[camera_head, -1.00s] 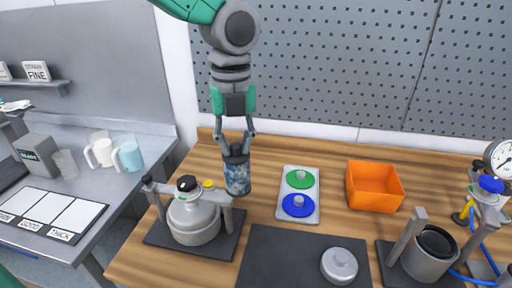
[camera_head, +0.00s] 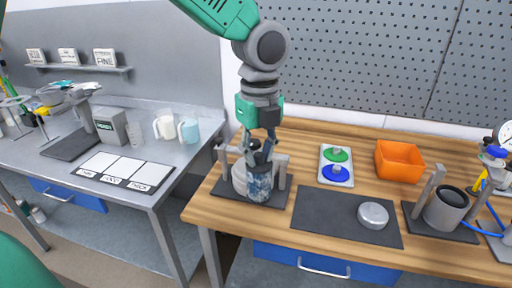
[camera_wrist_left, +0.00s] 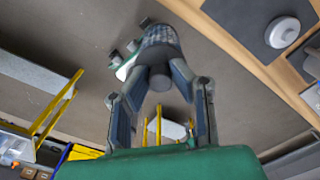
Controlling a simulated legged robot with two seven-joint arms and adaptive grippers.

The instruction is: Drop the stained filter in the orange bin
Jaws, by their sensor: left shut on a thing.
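The stained filter (camera_head: 259,184) is a cylinder with mottled blue and white sides and a dark stem on top. My left gripper (camera_head: 258,150) is shut on its stem and holds it upright in front of the left clamp stand, partly hiding that stand. In the left wrist view the filter (camera_wrist_left: 160,38) hangs beyond the fingers (camera_wrist_left: 160,85), with its stem between them. The orange bin (camera_head: 399,166) is an open square box on the wooden bench, to the right of the filter. Its floor is only partly visible. My right gripper is not in view.
A pale tray (camera_head: 335,166) with green and blue knobbed discs lies between filter and bin. A dark mat (camera_head: 325,222) with a silver lid (camera_head: 373,215) lies in front. A holder with a dark-mouthed pot (camera_head: 446,208) stands right. A grey table (camera_head: 165,215) stands left.

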